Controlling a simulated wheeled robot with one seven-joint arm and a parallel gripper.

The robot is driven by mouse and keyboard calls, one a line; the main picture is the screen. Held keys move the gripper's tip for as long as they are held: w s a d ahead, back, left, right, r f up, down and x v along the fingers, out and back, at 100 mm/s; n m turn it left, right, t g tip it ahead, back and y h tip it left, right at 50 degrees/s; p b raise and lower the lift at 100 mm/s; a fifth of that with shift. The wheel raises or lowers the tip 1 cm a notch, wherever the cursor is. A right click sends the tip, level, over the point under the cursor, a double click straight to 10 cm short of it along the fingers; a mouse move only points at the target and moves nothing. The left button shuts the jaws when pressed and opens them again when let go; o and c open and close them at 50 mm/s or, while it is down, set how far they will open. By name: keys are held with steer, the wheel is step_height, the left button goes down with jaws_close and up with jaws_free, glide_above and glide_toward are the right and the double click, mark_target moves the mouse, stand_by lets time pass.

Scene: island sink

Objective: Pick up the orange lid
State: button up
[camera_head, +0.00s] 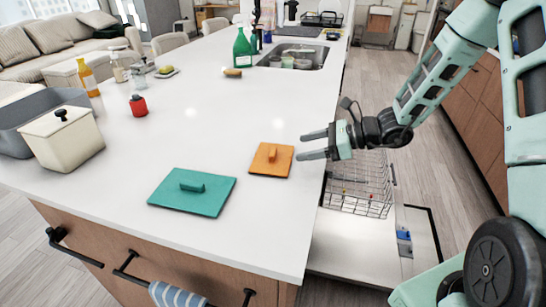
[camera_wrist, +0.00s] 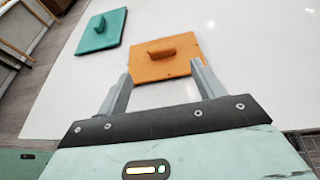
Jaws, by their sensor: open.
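The orange lid (camera_head: 270,161) lies flat on the white island top near its right edge, with a small raised handle in its middle. In the wrist view the orange lid (camera_wrist: 165,62) is just beyond my fingertips, its handle facing up. My gripper (camera_head: 304,144) is open and empty, just right of the lid and above the counter's edge, fingers pointing left toward it. In the wrist view the gripper's (camera_wrist: 162,72) two fingers are spread, with the lid's near edge showing between them. I cannot tell the exact height above the counter.
A teal lid (camera_head: 190,191) lies left of the orange lid. An open dishwasher rack (camera_head: 358,190) is below my gripper, right of the island. The counter behind the orange lid is clear.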

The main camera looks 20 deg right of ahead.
mark_target(275, 152)
steer(key=p+x, duration=0.1)
steer(key=x, duration=0.7)
steer(key=shift+w+a+r+p, duration=0.1)
steer(key=shift+w+a+p, duration=0.05)
steer(key=shift+w+p, duration=0.15)
steer(key=c, duration=1.1)
